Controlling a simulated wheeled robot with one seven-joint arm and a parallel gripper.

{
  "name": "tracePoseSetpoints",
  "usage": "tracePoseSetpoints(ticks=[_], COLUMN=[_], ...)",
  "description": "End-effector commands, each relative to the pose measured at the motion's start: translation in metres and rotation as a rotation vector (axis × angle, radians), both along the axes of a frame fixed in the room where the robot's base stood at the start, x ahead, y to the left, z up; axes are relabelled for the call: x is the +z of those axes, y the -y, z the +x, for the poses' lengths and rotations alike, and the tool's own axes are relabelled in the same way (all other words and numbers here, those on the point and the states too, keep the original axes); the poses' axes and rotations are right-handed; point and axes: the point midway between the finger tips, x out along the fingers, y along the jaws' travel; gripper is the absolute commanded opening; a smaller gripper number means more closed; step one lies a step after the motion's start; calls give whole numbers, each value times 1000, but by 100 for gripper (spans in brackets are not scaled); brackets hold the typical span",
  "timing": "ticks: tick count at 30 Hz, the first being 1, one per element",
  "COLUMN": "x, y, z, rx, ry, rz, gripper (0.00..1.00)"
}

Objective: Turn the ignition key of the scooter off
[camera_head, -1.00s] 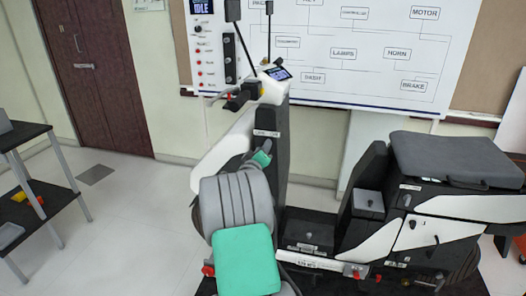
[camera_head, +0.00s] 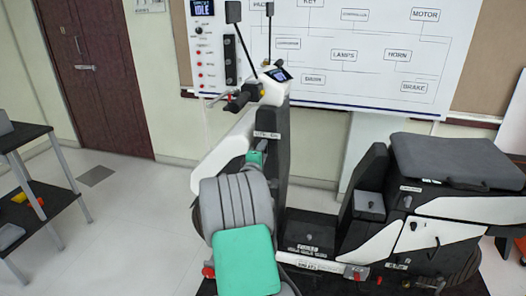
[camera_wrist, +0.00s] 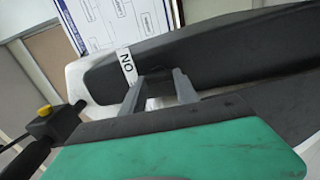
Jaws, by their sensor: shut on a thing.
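The scooter (camera_head: 228,150) stands at the centre of the head view, with its dark inner leg shield (camera_head: 275,160) facing the seat side. My gripper (camera_wrist: 158,86) is at this shield, its two grey fingers reaching to the dark panel in the wrist view. In the head view its green end shows just below a small white label (camera_head: 267,134). The label also shows in the wrist view (camera_wrist: 127,66), where ON can be read. The fingers are shut on the ignition key, which is mostly hidden between them and against the dark panel.
The handlebar grip (camera_head: 238,101) and dash display (camera_head: 278,75) are above my gripper. The seat (camera_head: 455,160) is at the right. A diagram board (camera_head: 365,50) hangs behind. A dark shelf table (camera_head: 45,210) stands at the left, with open floor between.

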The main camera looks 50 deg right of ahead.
Motion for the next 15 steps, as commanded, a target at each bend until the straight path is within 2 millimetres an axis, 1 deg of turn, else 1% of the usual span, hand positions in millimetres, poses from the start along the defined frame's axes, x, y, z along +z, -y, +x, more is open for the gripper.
tracePoseSetpoints(ticks=[15], x=[-1], y=[0], z=[0], rx=[0], ry=[-29], rz=[-11], gripper=[0])
